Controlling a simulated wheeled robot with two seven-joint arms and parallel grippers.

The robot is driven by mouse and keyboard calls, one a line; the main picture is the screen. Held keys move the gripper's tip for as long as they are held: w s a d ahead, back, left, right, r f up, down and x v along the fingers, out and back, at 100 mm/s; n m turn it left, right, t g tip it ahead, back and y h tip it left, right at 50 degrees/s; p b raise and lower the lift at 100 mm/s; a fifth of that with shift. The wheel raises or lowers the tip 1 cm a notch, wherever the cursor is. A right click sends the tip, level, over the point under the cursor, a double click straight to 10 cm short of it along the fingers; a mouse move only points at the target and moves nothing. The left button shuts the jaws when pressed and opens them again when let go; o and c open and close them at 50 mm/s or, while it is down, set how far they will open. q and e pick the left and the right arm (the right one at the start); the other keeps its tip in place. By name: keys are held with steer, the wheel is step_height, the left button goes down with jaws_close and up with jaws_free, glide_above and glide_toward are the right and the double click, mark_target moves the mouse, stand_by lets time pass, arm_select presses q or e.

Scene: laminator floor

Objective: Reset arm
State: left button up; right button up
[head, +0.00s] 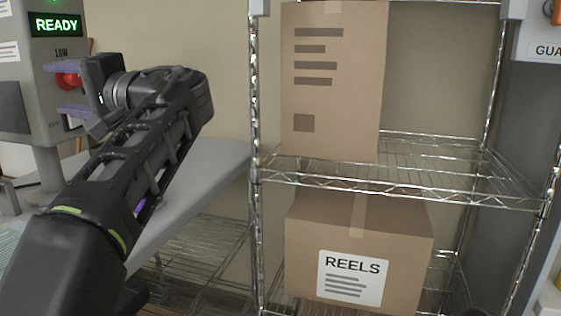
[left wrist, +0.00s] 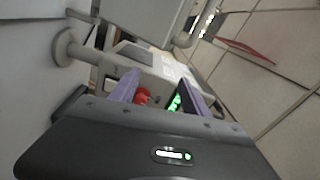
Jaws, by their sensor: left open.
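My left arm comes in from the left in the head view and reaches toward a grey control panel. My left gripper (head: 72,96) is open, its two purple fingers above and below a red knob (head: 68,80) on the panel's face. In the left wrist view the gripper's purple fingers (left wrist: 158,92) stand apart, with the red knob (left wrist: 142,96) showing between them. I cannot tell whether a finger touches the knob. The panel (head: 20,75) has a lit green READY display (head: 56,25) and a LOW label above the knob. My right gripper is not in view.
A wire shelf rack (head: 400,178) stands at the centre and right. It holds a tall cardboard box (head: 335,110) above and a REELS box (head: 305,250) below. A grey table surface (head: 205,175) lies behind my left arm. A GUA-labelled panel (head: 540,45) is at the right edge.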

arm_select(q)
steer(key=w+d+f+m+t+h, duration=0.7)
steer(key=w+d+f+h, duration=0.2)
steer(key=w+d+f, duration=0.5)
steer(key=w+d+f+m+g+h+p, duration=0.15)
steer(key=d+f+h, duration=0.4)
steer(key=f, duration=0.95)
steer(key=w+d+f+m+g+h, duration=0.1)
steer(key=d+f+g+h, duration=0.15)
steer(key=d+f, duration=0.9)
steer(key=s+f+n+g+h+p, duration=0.1)
steer(key=s+f+n+g+h, duration=0.1)
steer(key=s+f, duration=0.9)
steer(key=s+f+n+g+h+p, duration=0.1)
steer(key=s+f+n+h, duration=0.2)
steer(key=f, duration=1.3)
steer(key=s+a+f+n+g+p, duration=0.1)
steer(key=s+f+n, duration=0.1)
steer(key=s, duration=0.7)
steer(key=s+f+n+g+p, duration=0.1)
steer(key=s+f, duration=0.4)
steer(key=s, duration=0.5)
steer(key=s+a+f+n+g+p, duration=0.1)
steer(key=s+f+n+g, duration=0.2)
steer(key=s, duration=0.6)
steer(key=shift+s+a+f+n, duration=0.4)
steer(key=shift+f+n, duration=0.3)
steer(key=shift+n, duration=0.25)
